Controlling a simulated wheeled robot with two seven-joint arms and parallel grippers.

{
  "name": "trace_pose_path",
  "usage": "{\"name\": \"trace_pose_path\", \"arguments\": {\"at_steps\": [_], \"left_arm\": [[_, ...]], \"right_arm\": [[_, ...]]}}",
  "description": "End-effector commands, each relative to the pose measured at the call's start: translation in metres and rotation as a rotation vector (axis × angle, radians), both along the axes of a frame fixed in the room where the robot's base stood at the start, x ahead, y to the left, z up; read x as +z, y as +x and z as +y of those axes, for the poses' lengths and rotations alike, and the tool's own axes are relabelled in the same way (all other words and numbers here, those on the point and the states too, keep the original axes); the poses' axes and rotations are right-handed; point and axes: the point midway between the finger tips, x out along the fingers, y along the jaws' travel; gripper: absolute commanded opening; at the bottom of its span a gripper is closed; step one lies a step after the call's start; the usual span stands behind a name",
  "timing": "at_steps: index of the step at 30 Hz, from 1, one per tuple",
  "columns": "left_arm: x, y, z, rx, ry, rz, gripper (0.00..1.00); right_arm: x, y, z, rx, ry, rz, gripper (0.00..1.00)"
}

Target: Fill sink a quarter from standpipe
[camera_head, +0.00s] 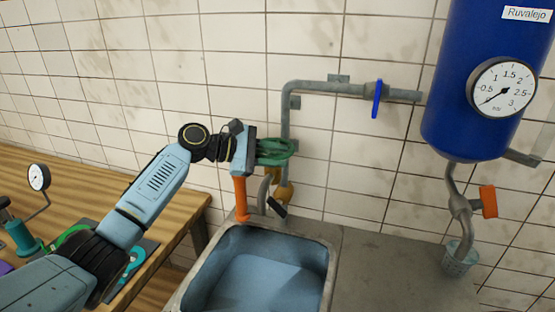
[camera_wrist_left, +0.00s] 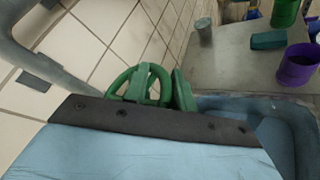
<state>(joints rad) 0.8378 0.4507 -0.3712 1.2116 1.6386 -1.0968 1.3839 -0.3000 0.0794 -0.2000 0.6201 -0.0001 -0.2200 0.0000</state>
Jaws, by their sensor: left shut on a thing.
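The grey standpipe (camera_head: 286,115) rises against the tiled wall behind the sink. A green handwheel (camera_head: 277,152) sits on it, and it also shows in the left wrist view (camera_wrist_left: 138,84). My left gripper (camera_head: 257,152) is shut on the handwheel's rim, its fingertips partly hidden. Below the wheel are a brass-coloured valve body (camera_head: 284,192) and a curved grey spout (camera_head: 263,190) above the sink's back edge. The sink (camera_head: 325,262) is a blue basin with a grey rim. Its floor looks pale blue; I cannot tell the water level. My right gripper is out of view.
A blue tank (camera_head: 478,75) with a dial gauge (camera_head: 503,88) hangs at the right. A blue-handled valve (camera_head: 377,98) is on the upper pipe. A wooden bench (camera_head: 170,215) is at left. A purple cup (camera_wrist_left: 298,65) stands on the counter (camera_wrist_left: 225,75).

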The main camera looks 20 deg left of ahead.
Motion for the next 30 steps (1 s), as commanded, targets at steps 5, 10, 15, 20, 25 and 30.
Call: {"name": "trace_pose_path", "arguments": {"at_steps": [5,10,15,20,25,30], "left_arm": [[-0.0106,-0.0038,-0.0010,-0.035,0.012,0.021,0.03],[-0.0104,-0.0041,-0.0008,-0.038,0.013,0.021,0.03],[-0.0104,-0.0039,-0.0007,-0.038,0.014,0.021,0.03],[-0.0100,-0.0036,-0.0003,-0.036,0.013,0.020,0.43],[-0.0074,-0.0029,0.0002,-0.034,0.011,0.016,0.43],[-0.0051,-0.0025,0.0008,-0.032,0.009,0.012,0.43]], "right_arm": [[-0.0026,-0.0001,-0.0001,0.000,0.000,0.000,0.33],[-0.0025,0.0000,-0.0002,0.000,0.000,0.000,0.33],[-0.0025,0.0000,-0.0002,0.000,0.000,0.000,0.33],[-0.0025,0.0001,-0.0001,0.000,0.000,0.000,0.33],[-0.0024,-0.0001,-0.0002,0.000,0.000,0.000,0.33],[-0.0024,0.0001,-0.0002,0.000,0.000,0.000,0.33]]}}
